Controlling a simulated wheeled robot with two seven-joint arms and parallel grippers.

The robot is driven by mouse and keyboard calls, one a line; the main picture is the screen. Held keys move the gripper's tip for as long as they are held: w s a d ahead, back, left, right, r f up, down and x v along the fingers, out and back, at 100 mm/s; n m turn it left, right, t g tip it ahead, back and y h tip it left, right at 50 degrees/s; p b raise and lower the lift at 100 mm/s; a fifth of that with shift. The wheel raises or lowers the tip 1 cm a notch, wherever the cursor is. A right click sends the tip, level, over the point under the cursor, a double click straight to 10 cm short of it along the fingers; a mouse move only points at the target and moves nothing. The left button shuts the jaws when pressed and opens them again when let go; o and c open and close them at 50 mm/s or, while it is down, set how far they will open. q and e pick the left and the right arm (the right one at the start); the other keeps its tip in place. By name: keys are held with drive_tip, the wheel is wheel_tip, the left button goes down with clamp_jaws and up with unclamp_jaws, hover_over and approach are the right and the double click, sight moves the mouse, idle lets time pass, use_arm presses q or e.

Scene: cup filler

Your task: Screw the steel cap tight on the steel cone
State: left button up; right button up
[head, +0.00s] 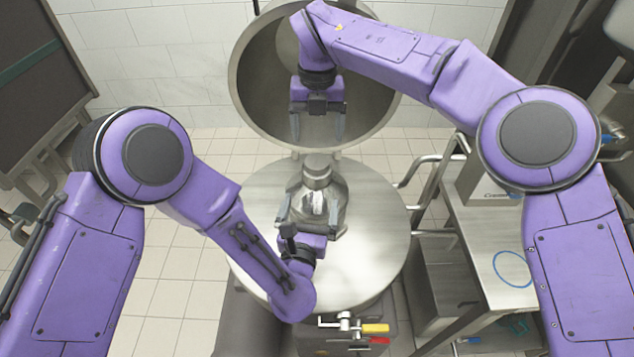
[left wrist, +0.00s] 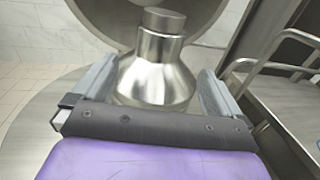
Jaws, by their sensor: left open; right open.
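The steel cone (head: 338,190) stands upright on the round steel top. The steel cap (head: 317,171) sits on its narrow top; how tightly it sits cannot be told. In the left wrist view the cone (left wrist: 155,82) flares below its neck, with the cap (left wrist: 163,20) above. My left gripper (head: 308,207) is open at the near side of the cone, its fingers on either side of the lower body; whether they touch it is unclear. My right gripper (head: 318,136) is open and empty, pointing down above and behind the cap, apart from it.
The round steel top (head: 380,240) is otherwise clear. A large open steel drum or lid (head: 258,90) stands upright behind it. A steel side table (head: 480,235) with a blue ring and a rail is at the right. Yellow and red handles (head: 375,328) are at the front.

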sight(314, 187)
use_arm(q)
drive_tip(key=w, duration=0.6)
drive_tip(key=shift+w+d, duration=0.25)
drive_tip(key=shift+d, duration=0.15)
use_arm(e)
drive_tip(key=shift+w+a+f, duration=0.1)
use_arm(q)
drive_tip(key=shift+w+d, duration=0.15)
drive_tip(key=shift+w, duration=0.55)
